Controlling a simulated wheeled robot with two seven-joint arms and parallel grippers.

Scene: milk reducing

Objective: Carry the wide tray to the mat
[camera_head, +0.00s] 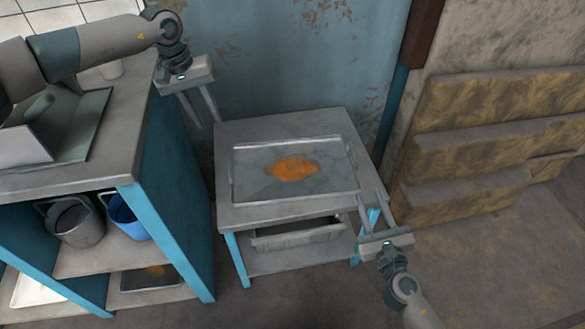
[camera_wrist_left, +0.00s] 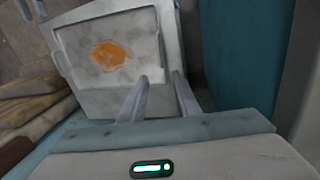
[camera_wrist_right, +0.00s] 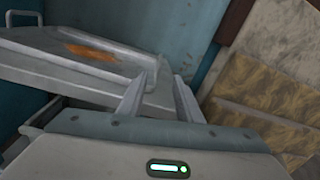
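The wide tray (camera_head: 325,184) is a shallow grey metal tray with an orange stain in its middle. It lies flat on a small grey table (camera_head: 285,124), and also shows in the left wrist view (camera_wrist_left: 85,70) and right wrist view (camera_wrist_right: 35,55). My left gripper (camera_head: 210,124) is open and empty, above and beyond the table's far left corner. My right gripper (camera_head: 369,196) is open and empty, beside the tray's near right corner. Neither visibly touches the tray. A dark flat sheet (camera_head: 88,130) lies on the left counter; I cannot tell whether it is the mat.
The left counter (camera_head: 125,160) has blue side panels, with a metal pot (camera_head: 75,225) and a blue pot (camera_head: 125,215) on its shelf. A grey bin (camera_head: 298,237) sits under the table. Stepped brown blocks (camera_head: 480,145) stand at the right. Floor is clear at the lower right.

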